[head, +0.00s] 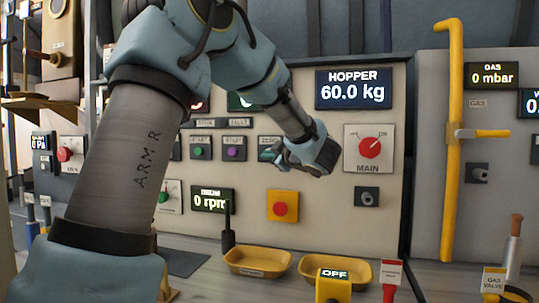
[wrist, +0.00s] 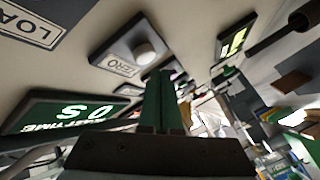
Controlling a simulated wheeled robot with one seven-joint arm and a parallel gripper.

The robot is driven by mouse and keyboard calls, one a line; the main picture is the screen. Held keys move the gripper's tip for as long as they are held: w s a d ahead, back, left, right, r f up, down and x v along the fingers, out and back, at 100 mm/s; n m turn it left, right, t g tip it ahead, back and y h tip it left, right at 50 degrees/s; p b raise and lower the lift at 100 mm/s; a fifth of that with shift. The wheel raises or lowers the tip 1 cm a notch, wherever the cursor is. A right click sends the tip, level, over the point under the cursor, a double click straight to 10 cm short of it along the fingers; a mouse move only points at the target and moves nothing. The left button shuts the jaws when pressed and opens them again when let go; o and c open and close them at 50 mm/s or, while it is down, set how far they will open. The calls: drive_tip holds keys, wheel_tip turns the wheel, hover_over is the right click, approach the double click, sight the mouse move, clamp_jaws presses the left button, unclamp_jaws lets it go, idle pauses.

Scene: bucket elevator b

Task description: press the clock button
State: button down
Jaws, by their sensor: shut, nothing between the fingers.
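No label reading clock can be made out in either view. On the grey panel sit a green button (head: 198,152), a purple button (head: 233,153) with a small label I cannot read for certain, and a button plate labelled ZERO (head: 268,143), partly behind my gripper. In the wrist view the ZERO plate (wrist: 128,60) shows a round pale cap. A green display (wrist: 70,115) ending in TIME and reading 0 s is at its lower left. My gripper (head: 312,160) is in front of the panel, right of the ZERO plate; its shut fingers (wrist: 167,90) hold nothing. Contact cannot be told.
A red MAIN knob (head: 370,148) is to the right, under the HOPPER display (head: 353,90). A red button on a yellow box (head: 282,206) is below. Yellow trays (head: 258,262) stand on the counter. A yellow pipe (head: 450,190) runs up the right panel.

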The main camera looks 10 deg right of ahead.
drive_tip(key=shift+s+a+b, duration=0.2)
drive_tip(key=shift+s+a, duration=0.3)
drive_tip(key=shift+s, duration=0.35)
drive_tip(key=shift+s+a+b, duration=0.2)
drive_tip(key=shift+s+a, duration=0.25)
drive_tip(key=shift+s, duration=0.45)
drive_tip(key=shift+s+a+b, duration=0.2)
drive_tip(key=shift+s+a, duration=0.3)
drive_tip(key=shift+s, duration=0.35)
drive_tip(key=a+f+m+g+h+p, duration=0.3)
drive_tip(key=a+f+m+g+h, duration=0.2)
drive_tip(key=f+m+h, duration=0.55)
drive_tip(key=s+a+f+m+g+y, duration=0.1)
drive_tip(key=s+a+f+g, duration=0.2)
drive_tip(key=s+a+f, duration=0.2)
drive_tip(key=s+a+f+m+g+y+p, duration=0.1)
drive_tip(key=s+a+f+g+y, duration=0.1)
drive_tip(key=s+a+f, duration=0.3)
drive_tip(key=s+a+f+m+g+y, duration=0.2)
drive_tip(key=s+a+f+g, duration=0.2)
drive_tip(key=s, duration=0.5)
drive_tip(key=shift+a+f+g, duration=0.4)
drive_tip(key=shift+a+f, duration=0.3)
drive_tip(key=shift+a, duration=0.05)
